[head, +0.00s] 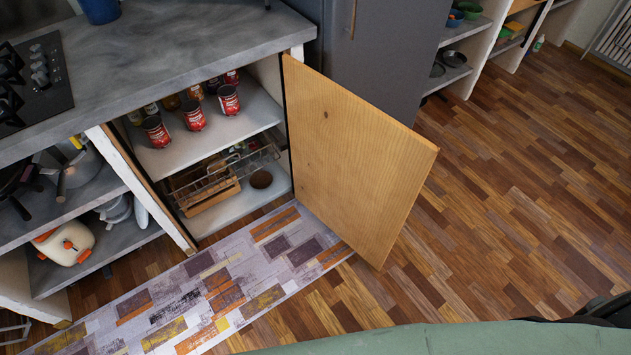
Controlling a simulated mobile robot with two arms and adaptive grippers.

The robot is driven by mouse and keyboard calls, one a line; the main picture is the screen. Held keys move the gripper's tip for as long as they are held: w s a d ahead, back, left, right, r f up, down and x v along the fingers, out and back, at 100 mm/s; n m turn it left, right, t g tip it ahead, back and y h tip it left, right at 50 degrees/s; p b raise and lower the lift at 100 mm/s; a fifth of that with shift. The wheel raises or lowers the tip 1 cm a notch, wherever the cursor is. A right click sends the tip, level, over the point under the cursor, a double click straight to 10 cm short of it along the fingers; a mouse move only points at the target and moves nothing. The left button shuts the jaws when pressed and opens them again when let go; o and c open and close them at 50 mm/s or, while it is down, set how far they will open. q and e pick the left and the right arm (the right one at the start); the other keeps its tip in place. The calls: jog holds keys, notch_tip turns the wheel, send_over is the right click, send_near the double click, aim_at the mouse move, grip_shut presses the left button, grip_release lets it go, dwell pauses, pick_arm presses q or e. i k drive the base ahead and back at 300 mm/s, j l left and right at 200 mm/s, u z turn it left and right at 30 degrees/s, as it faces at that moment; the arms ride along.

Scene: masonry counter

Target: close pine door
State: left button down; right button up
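The pine door (355,155) stands wide open, hinged at the right side of the cabinet opening and swung out over the floor. Behind its hinge edge the cabinet shows an upper shelf (240,118) with several red cans (194,116) and a lower shelf with a wire rack (220,175). Neither of my grippers can be made out. A dark part at the lower right edge seems to be mine, but no fingertips show.
A patterned rug (200,290) lies before the cabinet, reaching the door's lower edge. The grey counter (150,50) runs above. A dark grey fridge (378,60) stands behind the door. Open wood floor (520,200) lies to the right. Open shelves (85,200) are at the left.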

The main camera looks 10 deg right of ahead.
aim_at(359, 170)
jog(key=i+l+u, duration=0.1)
jog(key=l+u, duration=1.4)
jog(key=k+l, duration=0.1)
jog(key=l, duration=0.3)
jog(key=l+u, duration=0.1)
jog(key=l, duration=0.3)
jog(key=k+l, duration=0.15)
jog(key=l, duration=0.25)
jog(key=k+l+u, duration=0.1)
jog(key=l, duration=0.3)
jog(key=k+l, duration=0.1)
jog(key=l, duration=0.3)
jog(key=k+l+u, duration=0.1)
jog(key=l, duration=0.3)
